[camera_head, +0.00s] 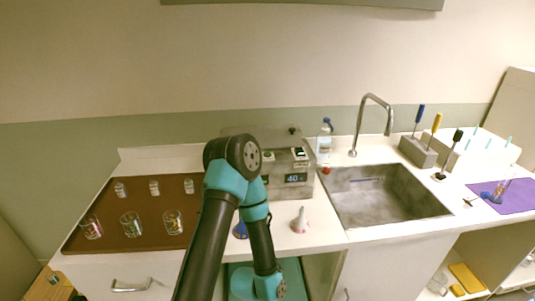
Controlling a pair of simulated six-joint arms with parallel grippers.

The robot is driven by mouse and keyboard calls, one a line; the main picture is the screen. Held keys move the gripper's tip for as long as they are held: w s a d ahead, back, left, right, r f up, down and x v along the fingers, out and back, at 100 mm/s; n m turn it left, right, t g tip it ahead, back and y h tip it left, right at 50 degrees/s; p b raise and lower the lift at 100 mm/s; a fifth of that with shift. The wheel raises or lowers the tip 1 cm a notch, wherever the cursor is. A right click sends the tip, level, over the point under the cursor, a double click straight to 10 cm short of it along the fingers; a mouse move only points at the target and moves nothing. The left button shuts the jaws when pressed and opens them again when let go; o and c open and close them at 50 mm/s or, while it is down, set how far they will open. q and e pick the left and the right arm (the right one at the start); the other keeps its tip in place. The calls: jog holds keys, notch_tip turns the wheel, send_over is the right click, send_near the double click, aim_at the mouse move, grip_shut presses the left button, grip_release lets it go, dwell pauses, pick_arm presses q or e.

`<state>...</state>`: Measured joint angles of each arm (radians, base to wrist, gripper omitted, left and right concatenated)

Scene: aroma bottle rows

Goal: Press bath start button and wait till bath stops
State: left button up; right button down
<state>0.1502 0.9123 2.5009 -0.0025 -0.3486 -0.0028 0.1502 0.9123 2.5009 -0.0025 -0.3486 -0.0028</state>
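The bath (311,184) is a grey metal box on the counter, left of the sink. Its front panel has a lit display (294,178) that seems to read 40. Small dark and pale parts sit on its top, and I cannot tell which one is the start button. One of my arms, dark with teal joints, rises from the bottom and bends in front of the bath, hiding its left part. No gripper fingers show, so neither gripper is in view, and nothing is seen touching the bath's visible part.
A brown tray (105,205) with several glasses lies at left. A small pale cone-shaped item (300,220) stands before the bath. Holders with coloured-handled tools (418,150) and a purple mat (515,197) are at right.

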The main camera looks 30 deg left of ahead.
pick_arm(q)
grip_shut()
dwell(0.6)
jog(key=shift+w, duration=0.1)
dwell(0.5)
